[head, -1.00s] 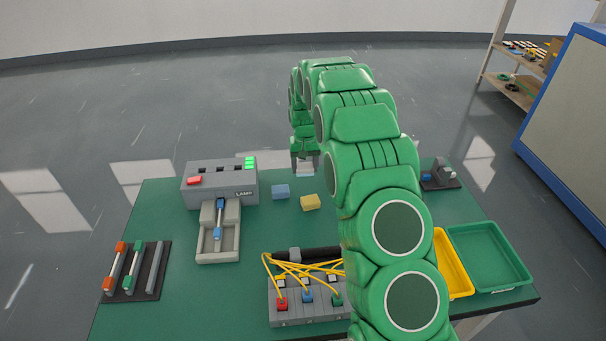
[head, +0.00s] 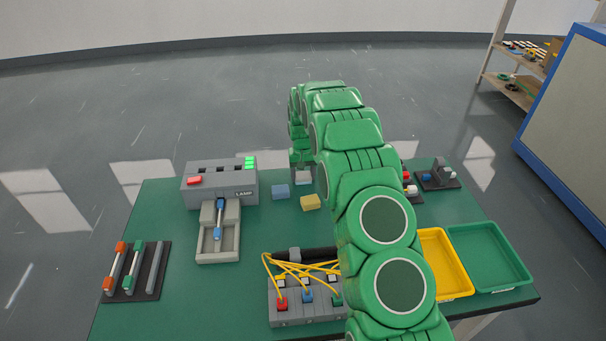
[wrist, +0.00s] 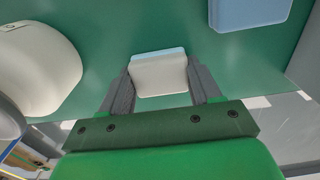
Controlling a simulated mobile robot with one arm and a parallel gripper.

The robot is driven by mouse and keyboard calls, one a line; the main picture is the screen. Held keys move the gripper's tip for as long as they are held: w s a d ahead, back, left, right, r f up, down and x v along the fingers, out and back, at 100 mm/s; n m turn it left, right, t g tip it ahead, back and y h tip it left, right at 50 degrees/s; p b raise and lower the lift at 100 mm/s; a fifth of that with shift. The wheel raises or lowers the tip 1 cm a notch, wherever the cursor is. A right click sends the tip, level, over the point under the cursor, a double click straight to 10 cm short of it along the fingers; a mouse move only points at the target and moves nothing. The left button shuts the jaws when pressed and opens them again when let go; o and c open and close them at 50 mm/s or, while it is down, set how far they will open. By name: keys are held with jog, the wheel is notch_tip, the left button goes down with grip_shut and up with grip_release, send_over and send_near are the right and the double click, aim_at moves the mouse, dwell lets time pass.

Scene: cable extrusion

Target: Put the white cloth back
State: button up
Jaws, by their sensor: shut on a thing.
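My gripper (wrist: 160,88) is shut on the white cloth (wrist: 160,76), a small pale folded pad with a light blue far edge, held between the two grey fingers. In the head view my gripper (head: 303,172) is at the far side of the green table, with the white cloth (head: 303,178) low between its fingers. I cannot tell whether the cloth touches the table. A blue cloth-like block (head: 280,191) lies just left of it, and also shows in the wrist view (wrist: 248,12). A yellow block (head: 310,202) lies nearer.
A grey lamp box (head: 220,184) stands to the left. A connector block with yellow cables (head: 305,300) is in front. Yellow (head: 461,287) and green trays (head: 522,276) are at the right. A rounded white object (wrist: 42,65) is left in the wrist view. My arm hides part of the table.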

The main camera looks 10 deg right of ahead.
aim_at(303, 174)
jog(key=o, duration=0.9)
jog(key=shift+o, duration=0.2)
notch_tip(303, 174, up, 11)
jog(key=s+d+r, duration=0.2)
jog(key=s+r, duration=1.1)
jog(key=s+d+r, duration=0.1)
jog(key=s+r, duration=0.2)
jog(key=s, duration=0.6)
jog(key=s+d+r+g, duration=0.1)
jog(key=s+r, duration=0.1)
jog(key=s, duration=0.7)
jog(key=s+d+r, duration=0.1)
jog(key=s+r, duration=0.2)
jog(key=s, duration=0.6)
jog(key=s+f, duration=0.2)
jog(key=s, duration=1.6)
jog(key=shift+s+g, duration=0.4)
